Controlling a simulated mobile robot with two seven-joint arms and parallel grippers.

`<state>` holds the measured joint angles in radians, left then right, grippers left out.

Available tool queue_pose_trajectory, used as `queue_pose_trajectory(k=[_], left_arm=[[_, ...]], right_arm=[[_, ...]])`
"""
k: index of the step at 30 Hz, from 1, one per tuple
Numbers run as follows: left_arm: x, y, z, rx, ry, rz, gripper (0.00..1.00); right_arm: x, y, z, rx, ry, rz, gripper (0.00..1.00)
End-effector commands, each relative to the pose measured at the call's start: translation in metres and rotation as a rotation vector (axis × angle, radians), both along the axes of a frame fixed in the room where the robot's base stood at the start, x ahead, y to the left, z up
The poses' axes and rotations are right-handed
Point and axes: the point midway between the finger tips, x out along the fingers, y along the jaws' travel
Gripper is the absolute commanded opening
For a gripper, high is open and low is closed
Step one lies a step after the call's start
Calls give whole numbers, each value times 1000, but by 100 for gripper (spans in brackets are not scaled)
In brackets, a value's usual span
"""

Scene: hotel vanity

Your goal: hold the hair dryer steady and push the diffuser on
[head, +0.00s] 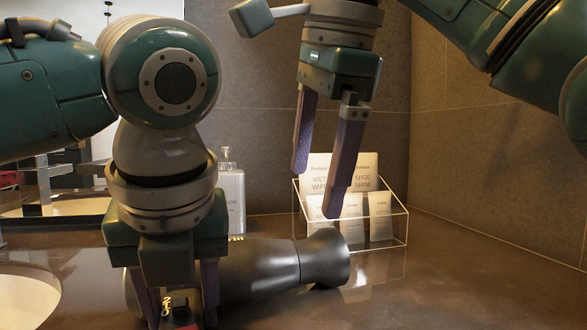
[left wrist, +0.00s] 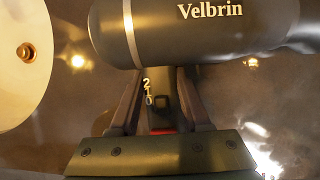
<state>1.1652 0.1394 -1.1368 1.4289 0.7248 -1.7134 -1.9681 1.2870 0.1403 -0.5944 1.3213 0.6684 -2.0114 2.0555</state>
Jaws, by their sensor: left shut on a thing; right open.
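The dark grey hair dryer (head: 260,268) lies on its side on the brown counter, its barrel pointing right. In the left wrist view its barrel (left wrist: 190,35) reads "Velbrin" and its handle (left wrist: 161,105) runs between my fingers. My left gripper (head: 182,310) is shut on that handle; it also shows in the left wrist view (left wrist: 160,100). A dark flared piece, seemingly the diffuser (head: 325,257), sits at the barrel's right end; I cannot tell how firmly it is seated. My right gripper (head: 316,192) is open and empty, above and apart from the flared piece.
A clear rack (head: 402,228) with white packets stands behind the flared end, just beyond my right fingers. A bottle (head: 232,195) stands behind the dryer. A round basin (head: 25,300) opens at the left front. The counter (head: 470,280) is clear on the right, up to the tiled wall.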

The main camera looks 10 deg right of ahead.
Motion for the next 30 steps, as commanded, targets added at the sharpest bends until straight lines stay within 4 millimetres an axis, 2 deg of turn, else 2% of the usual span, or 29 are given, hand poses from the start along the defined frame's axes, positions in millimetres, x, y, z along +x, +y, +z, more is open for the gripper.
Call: queue_pose_trajectory(k=[1,2,11,18,22,26,30], left_arm=[[0,0,1,0,-1,1,0],[0,0,1,0,-1,0,48],[0,0,0,0,-1,0,82],[0,0,1,0,0,0,82],[-3,-1,9,-1,-1,-2,82],[-11,-2,31,-1,-5,-3,82],[-24,-4,62,-1,-6,-3,82]], right_arm=[[0,0,0,0,0,0,99],[0,0,0,0,0,0,99],[0,0,0,0,0,0,99],[0,0,0,0,0,0,99],[0,0,0,0,0,0,99],[0,0,0,0,0,0,99],[0,0,0,0,0,0,99]])
